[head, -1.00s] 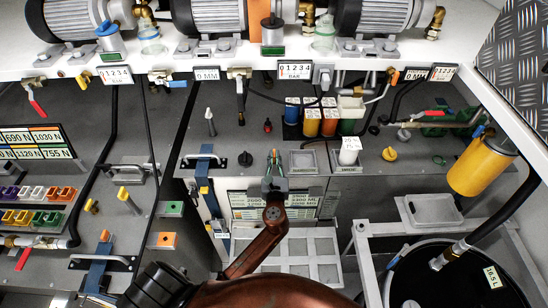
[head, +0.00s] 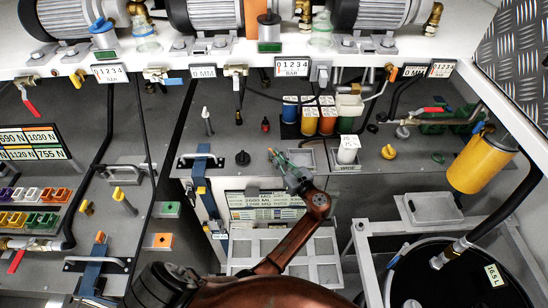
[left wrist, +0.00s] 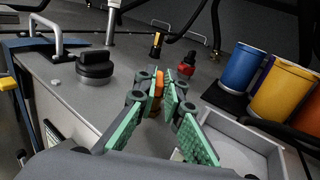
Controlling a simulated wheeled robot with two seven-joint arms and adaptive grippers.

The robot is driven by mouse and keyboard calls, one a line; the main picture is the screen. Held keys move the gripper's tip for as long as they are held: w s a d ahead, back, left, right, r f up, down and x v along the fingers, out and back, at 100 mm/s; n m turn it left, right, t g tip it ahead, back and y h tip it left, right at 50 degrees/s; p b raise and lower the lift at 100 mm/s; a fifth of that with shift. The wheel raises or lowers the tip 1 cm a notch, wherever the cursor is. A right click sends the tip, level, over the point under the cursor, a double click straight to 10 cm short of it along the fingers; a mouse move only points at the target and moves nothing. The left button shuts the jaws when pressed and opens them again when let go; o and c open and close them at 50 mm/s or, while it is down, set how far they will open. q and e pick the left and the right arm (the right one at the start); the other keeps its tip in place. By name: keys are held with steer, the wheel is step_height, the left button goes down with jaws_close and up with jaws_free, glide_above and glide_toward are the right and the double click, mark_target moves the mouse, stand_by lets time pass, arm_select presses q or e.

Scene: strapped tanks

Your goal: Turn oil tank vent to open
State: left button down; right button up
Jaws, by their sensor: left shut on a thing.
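My left gripper (head: 273,154) is over the top of the grey tank, below the middle pump, tilted with its wrist off to the lower right. In the left wrist view its green-padded fingers (left wrist: 164,88) are closed around a small orange piece (left wrist: 157,84), which looks like the vent handle. The fingers hide most of it, so I cannot tell its exact setting. A black round knob (head: 243,158) stands on the same top, left of the gripper; it also shows in the left wrist view (left wrist: 95,69). My right gripper is not in view.
Blue (head: 290,109), orange (head: 309,120) and yellow cups stand to the back right. A small red fitting (left wrist: 186,69) is just behind the fingertips. A shallow grey tray (left wrist: 235,140) lies right of the gripper. A strap with a handle (head: 201,158) crosses the tank's left side.

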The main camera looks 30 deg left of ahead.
arm_select(q)
steer(key=shift+w+n+g+y, duration=0.1)
steer(key=shift+n+g+y, duration=0.2)
steer(key=shift+n+g, duration=0.3)
steer(key=c, duration=2)
jaws_free()
steer(key=shift+c, duration=0.2)
step_height(320, 180, up, 10)
